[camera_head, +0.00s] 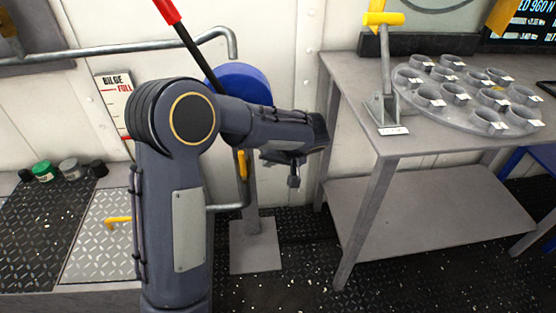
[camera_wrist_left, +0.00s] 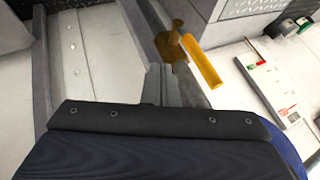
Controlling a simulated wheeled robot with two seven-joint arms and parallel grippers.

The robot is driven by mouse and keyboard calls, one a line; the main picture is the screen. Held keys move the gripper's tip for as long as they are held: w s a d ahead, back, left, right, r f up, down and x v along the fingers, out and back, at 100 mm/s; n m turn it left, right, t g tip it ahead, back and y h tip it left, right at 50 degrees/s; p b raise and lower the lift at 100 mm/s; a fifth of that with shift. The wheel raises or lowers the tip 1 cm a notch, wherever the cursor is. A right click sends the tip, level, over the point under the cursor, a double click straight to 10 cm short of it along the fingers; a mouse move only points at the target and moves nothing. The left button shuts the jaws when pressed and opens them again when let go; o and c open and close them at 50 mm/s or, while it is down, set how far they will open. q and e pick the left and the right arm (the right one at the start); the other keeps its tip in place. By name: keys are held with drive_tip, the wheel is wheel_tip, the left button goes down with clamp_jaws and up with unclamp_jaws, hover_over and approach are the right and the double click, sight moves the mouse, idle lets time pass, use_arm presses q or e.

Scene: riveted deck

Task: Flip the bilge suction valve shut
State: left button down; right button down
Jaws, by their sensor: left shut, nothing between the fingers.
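The bilge suction valve's yellow lever (camera_head: 242,165) shows in the head view behind my left arm, which hides most of the valve. In the left wrist view the flat yellow lever (camera_wrist_left: 205,68) extends from a brass-coloured body (camera_wrist_left: 171,43). My left gripper (camera_head: 294,180) is in front of the wall, right of the lever in the head view. In the left wrist view its fingers (camera_wrist_left: 160,84) are shut and empty, close to the valve, with the lever to their right. I cannot tell whether they touch it. My right gripper is not in view.
A blue round housing (camera_head: 240,78) and a red-tipped rod (camera_head: 178,28) stand behind my left arm. A bilge gauge board (camera_head: 115,96) is on the wall. A grey bench (camera_head: 372,142) at the right carries a ring of cups (camera_head: 462,92) and a yellow-handled lever (camera_head: 384,55).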

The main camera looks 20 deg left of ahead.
sight(243, 167)
use_arm(q)
drive_tip(key=shift+s+a+f+b, duration=0.15)
drive_tip(key=shift+s+a, duration=0.05)
drive_tip(key=shift+a, duration=0.55)
drive_tip(key=shift+s+a+f+b, duration=0.2)
drive_tip(key=shift+a, duration=0.55)
drive_tip(key=shift+s+a+f+b, duration=0.15)
drive_tip(key=shift+s+a, duration=0.05)
drive_tip(key=shift+a, duration=0.55)
drive_tip(key=shift+s+a+r+h, duration=0.1)
drive_tip(key=shift+s+a+h, duration=0.05)
drive_tip(key=shift+a+h, duration=0.15)
